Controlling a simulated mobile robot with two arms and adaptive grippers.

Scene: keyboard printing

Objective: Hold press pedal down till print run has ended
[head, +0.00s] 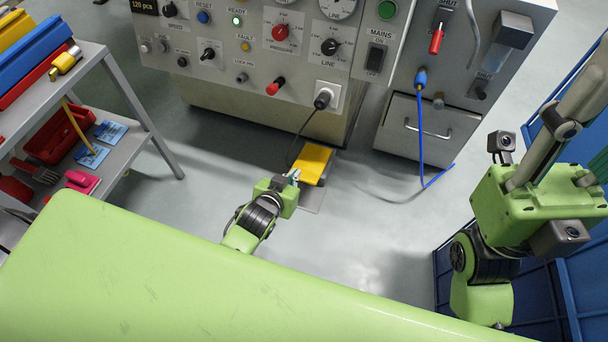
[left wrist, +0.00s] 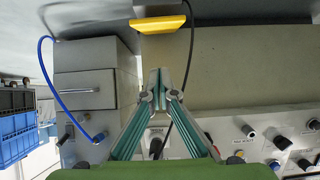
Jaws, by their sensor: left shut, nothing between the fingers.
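The yellow press pedal (head: 313,163) sits on a grey base on the floor, in front of the machine. A dark cable runs from it to a socket on the panel. My left gripper (head: 295,174) is shut and empty at the pedal's near left edge in the head view. In the left wrist view the closed teal fingers (left wrist: 160,76) point toward the yellow pedal (left wrist: 158,24), with a gap in the picture between tips and pedal. I cannot tell whether the pedal is pressed. The display (head: 145,6) reads 120 pcs. The READY lamp (head: 237,21) glows green.
The machine's panel (head: 250,60) carries knobs and switches. A grey drawer cabinet (head: 428,128) with a blue cable stands right of the pedal. A tool shelf (head: 130,150) stands at left. Blue crates (head: 575,270) are at right, beside my right arm. The floor around the pedal is clear.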

